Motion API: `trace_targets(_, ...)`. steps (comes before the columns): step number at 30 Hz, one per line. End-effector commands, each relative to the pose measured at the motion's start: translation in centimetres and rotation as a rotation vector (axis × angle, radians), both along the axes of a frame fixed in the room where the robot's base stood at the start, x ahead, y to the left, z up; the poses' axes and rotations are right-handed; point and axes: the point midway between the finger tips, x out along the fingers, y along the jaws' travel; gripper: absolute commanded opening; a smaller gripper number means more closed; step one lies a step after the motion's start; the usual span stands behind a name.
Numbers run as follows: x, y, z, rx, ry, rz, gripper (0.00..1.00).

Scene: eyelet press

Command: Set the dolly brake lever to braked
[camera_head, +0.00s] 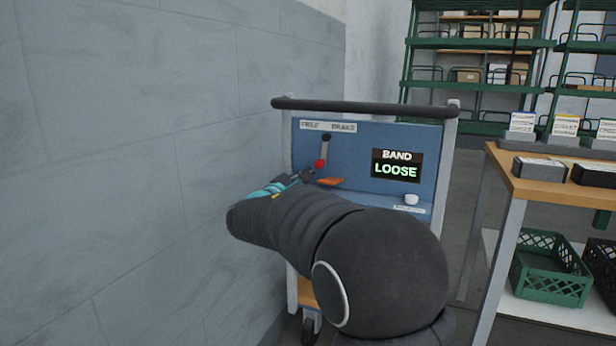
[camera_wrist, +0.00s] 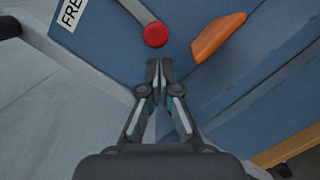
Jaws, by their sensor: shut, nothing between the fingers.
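The dolly (camera_head: 357,155) has a blue panel with FREE and BRAKE labels (camera_head: 328,126) at its upper left. The brake lever (camera_head: 324,148) hangs down from a dark pivot, and its red knob (camera_head: 320,163) leans slightly to the left, the FREE side. In the wrist view the grey lever arm (camera_wrist: 138,11) ends in the red knob (camera_wrist: 155,34), with part of the FREE label (camera_wrist: 72,12) at upper left. My gripper (camera_wrist: 159,66) is shut and empty, its tips just below the knob in that view, apart from it in the picture. It is partly hidden in the head view.
An orange piece (camera_wrist: 218,37) juts from the panel close right of my fingertips. A display (camera_head: 396,166) reads BAND LOOSE, above a white knob (camera_head: 411,199). A grey wall (camera_head: 180,120) stands close on the left. A wooden-topped table (camera_head: 553,190) stands right.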

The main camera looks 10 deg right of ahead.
Motion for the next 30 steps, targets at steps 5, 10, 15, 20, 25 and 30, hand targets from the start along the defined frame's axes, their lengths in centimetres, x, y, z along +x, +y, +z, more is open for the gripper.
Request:
trace_targets(5, 0.6, 2.0, -2.5, 0.000, 0.002, -0.003, 0.00)
trace_targets(10, -2.5, 4.3, -2.2, -0.001, 0.002, 0.000, 0.00)
trace_targets(15, -5.0, 6.2, -2.6, 0.000, 0.002, -0.001, 0.00)
trace_targets(20, -6.5, 7.3, -2.8, 0.001, 0.002, -0.002, 0.00)
trace_targets(25, -7.1, 7.7, -2.9, 0.001, 0.002, -0.006, 0.00)
trace_targets(30, -7.1, 7.8, -3.0, 0.001, 0.002, -0.006, 0.00)
